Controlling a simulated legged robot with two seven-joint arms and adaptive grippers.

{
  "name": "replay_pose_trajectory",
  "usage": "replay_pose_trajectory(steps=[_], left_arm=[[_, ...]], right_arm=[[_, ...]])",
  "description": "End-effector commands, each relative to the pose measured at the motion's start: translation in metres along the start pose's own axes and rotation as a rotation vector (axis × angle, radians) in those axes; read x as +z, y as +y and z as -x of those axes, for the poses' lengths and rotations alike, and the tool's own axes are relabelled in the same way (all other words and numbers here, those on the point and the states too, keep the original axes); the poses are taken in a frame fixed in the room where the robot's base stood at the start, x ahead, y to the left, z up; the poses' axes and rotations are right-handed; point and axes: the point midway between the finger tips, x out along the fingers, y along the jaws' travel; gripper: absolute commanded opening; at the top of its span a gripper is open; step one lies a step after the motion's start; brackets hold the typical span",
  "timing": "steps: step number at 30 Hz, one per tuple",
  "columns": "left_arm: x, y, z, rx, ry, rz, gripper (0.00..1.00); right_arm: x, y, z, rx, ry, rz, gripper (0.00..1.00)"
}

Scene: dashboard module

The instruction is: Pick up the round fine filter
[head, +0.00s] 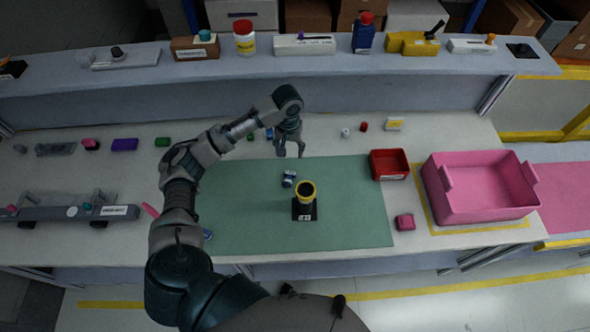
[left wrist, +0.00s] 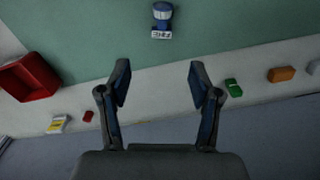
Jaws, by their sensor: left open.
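The round fine filter (head: 289,179) is a small blue and white cylinder on the green mat (head: 240,220), left of a yellow-rimmed black cup. My right gripper is in neither view.
The yellow-rimmed cup (head: 306,190) stands on a black base close to the filter. A red bin (head: 374,166) and a pink crate (head: 438,197) stand to the right. Small coloured blocks line the bench's back left.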

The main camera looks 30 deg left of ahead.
Motion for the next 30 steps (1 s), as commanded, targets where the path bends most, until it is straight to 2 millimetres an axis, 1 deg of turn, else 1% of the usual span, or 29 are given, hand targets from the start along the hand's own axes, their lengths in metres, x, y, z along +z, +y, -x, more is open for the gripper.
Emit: replay_pose_trajectory(steps=[2, 5, 8, 12, 15, 18, 23, 26, 30], left_arm=[[0.001, -0.001, -0.007, -0.001, -0.002, 0.001, 0.63], [0.003, -0.002, -0.025, -0.002, -0.003, 0.000, 0.63], [0.002, -0.002, -0.049, -0.002, -0.003, 0.000, 0.63], [0.000, -0.002, -0.084, -0.002, -0.005, 0.000, 0.63], [-0.001, -0.001, -0.104, -0.001, -0.005, -0.001, 0.63], [-0.001, -0.001, -0.116, 0.000, -0.003, -0.001, 0.63], [0.000, -0.001, -0.126, -0.001, -0.001, -0.001, 0.63], [0.001, -0.002, -0.140, -0.002, -0.002, -0.001, 0.63], [0.001, -0.004, -0.163, -0.001, -0.003, 0.000, 0.63]], right_arm=[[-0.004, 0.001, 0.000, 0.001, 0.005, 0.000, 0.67], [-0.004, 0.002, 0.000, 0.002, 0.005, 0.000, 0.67], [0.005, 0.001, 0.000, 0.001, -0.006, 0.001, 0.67], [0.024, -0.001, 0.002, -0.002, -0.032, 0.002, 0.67], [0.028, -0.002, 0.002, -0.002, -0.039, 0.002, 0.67], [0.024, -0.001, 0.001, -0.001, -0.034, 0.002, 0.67], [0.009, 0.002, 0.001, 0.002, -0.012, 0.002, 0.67], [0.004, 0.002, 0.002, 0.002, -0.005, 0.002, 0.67], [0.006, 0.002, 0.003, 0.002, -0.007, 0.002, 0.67]])
